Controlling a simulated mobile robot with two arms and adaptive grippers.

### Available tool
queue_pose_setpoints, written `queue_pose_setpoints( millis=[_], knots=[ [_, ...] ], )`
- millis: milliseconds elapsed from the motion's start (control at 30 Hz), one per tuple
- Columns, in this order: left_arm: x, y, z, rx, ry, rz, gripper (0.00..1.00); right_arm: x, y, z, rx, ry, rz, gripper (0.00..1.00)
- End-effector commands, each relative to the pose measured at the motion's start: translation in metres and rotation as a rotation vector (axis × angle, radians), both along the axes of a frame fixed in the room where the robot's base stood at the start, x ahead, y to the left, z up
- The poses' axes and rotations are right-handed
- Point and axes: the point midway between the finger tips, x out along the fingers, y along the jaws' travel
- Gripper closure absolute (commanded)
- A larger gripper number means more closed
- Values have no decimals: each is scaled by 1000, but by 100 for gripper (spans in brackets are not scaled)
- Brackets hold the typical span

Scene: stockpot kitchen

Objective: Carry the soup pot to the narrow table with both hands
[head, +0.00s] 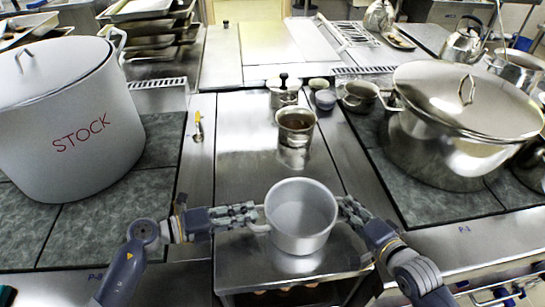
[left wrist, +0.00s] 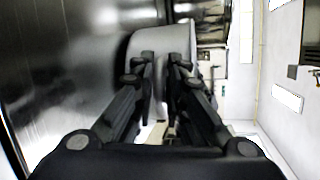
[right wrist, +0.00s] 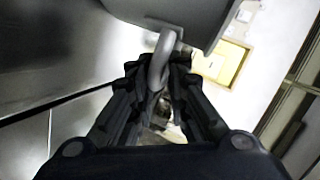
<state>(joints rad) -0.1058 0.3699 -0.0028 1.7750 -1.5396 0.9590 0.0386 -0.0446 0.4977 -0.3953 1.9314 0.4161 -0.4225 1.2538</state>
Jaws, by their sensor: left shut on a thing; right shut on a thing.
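The soup pot (head: 300,232) is a light grey, open pot with two side handles, upright in front of me in the head view. My left gripper (head: 255,215) is shut on its left handle, and my right gripper (head: 345,209) is shut on its right handle. The left wrist view shows the pot's wall (left wrist: 172,42) beyond the fingers. The right wrist view shows the handle (right wrist: 161,60) between the fingers. A narrow steel table top (head: 238,268) lies below the pot. I cannot tell whether the pot touches it.
A large white pot marked STOCK (head: 60,125) stands on the left counter. A large lidded steel pot (head: 460,125) stands on the right.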

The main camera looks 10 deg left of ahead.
Motion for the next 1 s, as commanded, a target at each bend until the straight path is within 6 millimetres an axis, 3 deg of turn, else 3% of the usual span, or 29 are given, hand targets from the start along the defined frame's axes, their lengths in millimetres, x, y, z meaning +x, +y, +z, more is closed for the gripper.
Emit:
queue_pose_setpoints(
  millis=[100, 133, 200, 667, 1000],
  knots=[
    [1, 2, -8, 6, -7, 3, 100, 2, -5, -10, -8, 0, -8, 100],
    [1, 2, -7, 6, -5, 3, 83, 2, -5, -9, -8, 3, -8, 80],
    [1, 2, -6, 6, -4, 2, 67, 2, -5, -8, -8, 3, -8, 64],
    [-6, 9, -4, 4, 0, 1, 67, 0, -1, -6, -1, 1, -2, 64],
    [-43, 65, 10, 7, 2, 0, 67, 0, 0, -6, -1, 0, -1, 64]
  ],
)
